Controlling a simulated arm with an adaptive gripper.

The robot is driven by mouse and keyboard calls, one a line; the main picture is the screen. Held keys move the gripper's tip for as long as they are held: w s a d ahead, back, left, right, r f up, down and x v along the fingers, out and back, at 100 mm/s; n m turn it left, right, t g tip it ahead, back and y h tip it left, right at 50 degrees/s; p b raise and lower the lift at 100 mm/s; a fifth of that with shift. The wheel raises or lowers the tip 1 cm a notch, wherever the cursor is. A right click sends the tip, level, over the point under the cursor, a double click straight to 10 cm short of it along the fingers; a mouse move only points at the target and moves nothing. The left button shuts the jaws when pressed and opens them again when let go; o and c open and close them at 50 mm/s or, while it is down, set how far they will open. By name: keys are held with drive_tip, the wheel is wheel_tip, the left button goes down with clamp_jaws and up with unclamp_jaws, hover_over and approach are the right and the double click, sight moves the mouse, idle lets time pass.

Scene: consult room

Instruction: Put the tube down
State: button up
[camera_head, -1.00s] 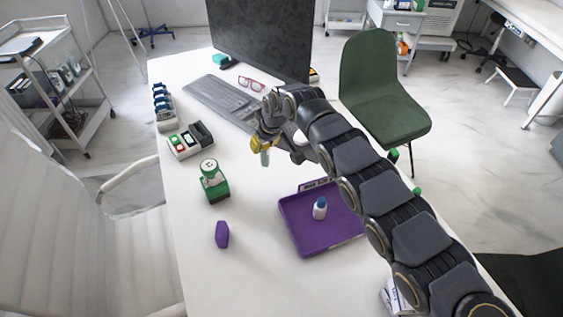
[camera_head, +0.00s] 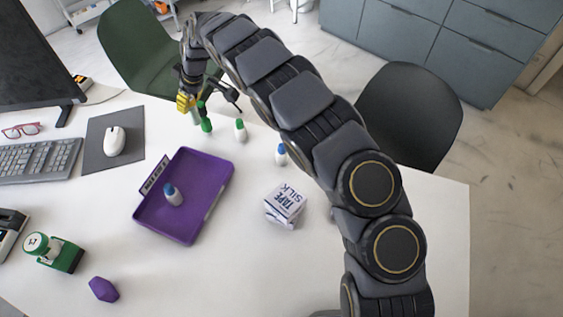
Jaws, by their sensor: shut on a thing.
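My gripper (camera_head: 187,102), with yellow fingertips, is over the far part of the white table, left of the green bottle. It is shut on a tube (camera_head: 195,117), of which only a small pale part shows below the fingertips. I cannot tell whether the tube touches the table. A green bottle (camera_head: 206,123) stands close to the right of it. A white bottle with a green cap (camera_head: 240,130) stands farther right. A white bottle with a blue cap (camera_head: 281,154) stands right of that, beside my arm.
A purple tray (camera_head: 207,213) holds a blue-capped bottle (camera_head: 172,195). A silk tape box (camera_head: 285,205) is right of it. A mouse (camera_head: 115,140), keyboard (camera_head: 40,162), green stamp (camera_head: 55,252) and purple block (camera_head: 103,289) lie left. Chairs stand beyond the table.

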drive_tip(key=w+d+r+m, duration=0.1)
drive_tip(key=w+d, duration=0.2)
drive_tip(key=d, duration=1.2)
drive_tip(key=shift+d+r+m+t, duration=0.15)
drive_tip(key=shift+r+m+t, duration=0.15)
drive_tip(key=shift+r, duration=0.1)
drive_tip(key=s+d+r+m, duration=0.1)
drive_tip(key=s+d, duration=0.4)
drive_tip(key=d, duration=0.5)
drive_tip(key=s+d+m, duration=0.1)
drive_tip(key=s+d, duration=0.4)
drive_tip(key=d, duration=0.6)
drive_tip(key=s+a+n, duration=0.1)
drive_tip(key=s+a, duration=0.1)
drive_tip(key=s, duration=0.5)
drive_tip(key=s+a+n, duration=0.1)
drive_tip(key=s+a, duration=0.2)
drive_tip(key=s, duration=0.5)
drive_tip(key=shift+w+d+f, duration=0.15)
drive_tip(key=shift+w+f, duration=3.1)
drive_tip(key=shift+w, duration=0.25)
drive_tip(key=shift+w+d+f, duration=0.1)
drive_tip(key=shift+w+f, duration=3.1)
drive_tip(key=shift+w, duration=0.3)
